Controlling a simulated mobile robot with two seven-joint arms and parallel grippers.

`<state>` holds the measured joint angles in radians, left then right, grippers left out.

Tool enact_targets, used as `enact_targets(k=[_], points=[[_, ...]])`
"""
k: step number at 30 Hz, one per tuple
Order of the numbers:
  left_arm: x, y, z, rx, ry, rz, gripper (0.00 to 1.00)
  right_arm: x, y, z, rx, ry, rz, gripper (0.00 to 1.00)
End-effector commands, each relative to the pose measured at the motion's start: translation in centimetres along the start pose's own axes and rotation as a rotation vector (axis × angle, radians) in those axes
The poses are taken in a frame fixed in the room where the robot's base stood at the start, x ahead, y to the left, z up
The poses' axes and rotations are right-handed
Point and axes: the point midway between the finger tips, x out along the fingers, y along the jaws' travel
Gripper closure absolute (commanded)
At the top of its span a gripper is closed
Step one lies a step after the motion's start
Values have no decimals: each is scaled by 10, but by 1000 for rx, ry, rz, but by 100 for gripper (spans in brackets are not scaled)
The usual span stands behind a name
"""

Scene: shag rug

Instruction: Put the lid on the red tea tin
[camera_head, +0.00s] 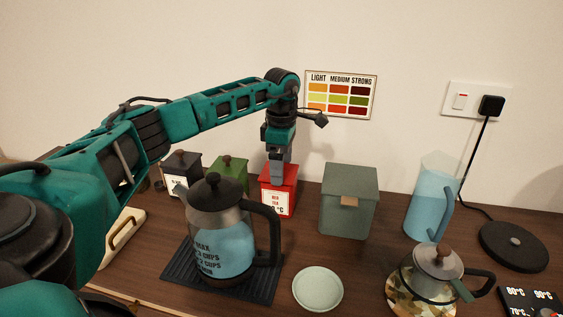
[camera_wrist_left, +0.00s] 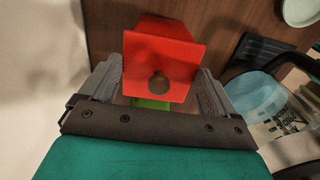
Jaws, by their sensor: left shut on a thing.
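The red tea tin (camera_head: 290,200), with a white label, stands near the wall, right of the green tin. Its red lid (camera_wrist_left: 180,58) with a dark brown knob shows in the left wrist view. My left gripper (camera_head: 279,178) points down at the top of the tin. In the left wrist view my left gripper (camera_wrist_left: 160,88) has one finger on each side of the lid and is shut on it. The lid is at the tin's top; whether it is seated or slightly above is hidden by the fingers. My right gripper is not in view.
A green tin (camera_head: 231,172) and a dark tin (camera_head: 184,163) stand left of the red one. A glass kettle (camera_head: 220,245) on a black mat (camera_head: 180,272) stands in front. A grey-green box (camera_head: 349,205) is to the right. A pale saucer (camera_head: 318,288) lies in front.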

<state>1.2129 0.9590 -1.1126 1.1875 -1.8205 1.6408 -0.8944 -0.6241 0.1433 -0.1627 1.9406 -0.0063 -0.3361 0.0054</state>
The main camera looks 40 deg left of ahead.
Motion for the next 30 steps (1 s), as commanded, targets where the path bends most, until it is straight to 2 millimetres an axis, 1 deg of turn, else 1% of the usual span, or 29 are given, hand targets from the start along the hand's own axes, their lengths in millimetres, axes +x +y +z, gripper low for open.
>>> enact_targets(k=[29, 30], points=[[0, 0, 0, 0, 0, 0, 39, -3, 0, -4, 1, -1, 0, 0], [0, 0, 0, 0, 0, 0, 8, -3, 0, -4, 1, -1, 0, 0]])
